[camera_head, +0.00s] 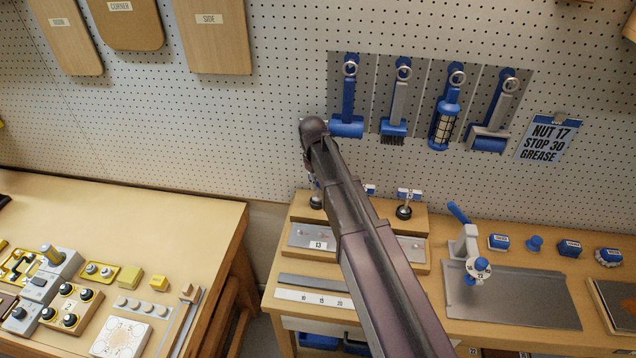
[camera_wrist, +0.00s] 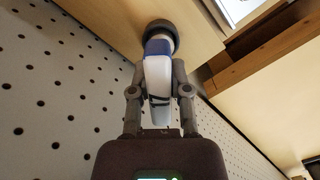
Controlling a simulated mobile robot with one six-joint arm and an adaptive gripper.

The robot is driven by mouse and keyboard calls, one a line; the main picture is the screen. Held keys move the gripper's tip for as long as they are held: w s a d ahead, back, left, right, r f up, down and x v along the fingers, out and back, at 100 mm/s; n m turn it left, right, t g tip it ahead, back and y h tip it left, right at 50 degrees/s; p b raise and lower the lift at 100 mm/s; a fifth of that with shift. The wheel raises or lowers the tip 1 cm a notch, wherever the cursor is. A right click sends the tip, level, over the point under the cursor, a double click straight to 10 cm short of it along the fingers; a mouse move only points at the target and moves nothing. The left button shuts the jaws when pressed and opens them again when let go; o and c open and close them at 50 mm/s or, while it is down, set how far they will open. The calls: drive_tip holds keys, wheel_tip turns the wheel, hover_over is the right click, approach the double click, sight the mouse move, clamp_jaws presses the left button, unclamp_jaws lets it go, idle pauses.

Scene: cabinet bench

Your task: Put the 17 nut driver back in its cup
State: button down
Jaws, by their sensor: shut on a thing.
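In the wrist view my gripper (camera_wrist: 160,92) is shut on a driver (camera_wrist: 157,78) with a white and blue handle, taken to be the 17 nut driver; no number on it can be read. Its far end meets a dark round cup or collar (camera_wrist: 160,29) against pale wood. I cannot tell whether it is seated in it or only in line with it. In the head view dark round cups stand on the stepped wooden rack, one at the left (camera_head: 316,202) and one at the right (camera_head: 404,212). My arm hides the middle of the rack and most of my gripper.
A pegboard (camera_head: 280,90) rises behind the bench, with hanging blue-handled tools (camera_head: 348,110) and a note reading "NUT 17 STOP 30 GREASE" (camera_head: 549,138). A clamp-like blue and white device (camera_head: 467,245) stands right of the rack beside a grey plate (camera_head: 525,300).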

drive_tip(key=shift+f+b, duration=0.45)
idle(0.3)
drive_tip(key=c, duration=0.5)
unclamp_jaws()
drive_tip(key=shift+r, duration=0.15)
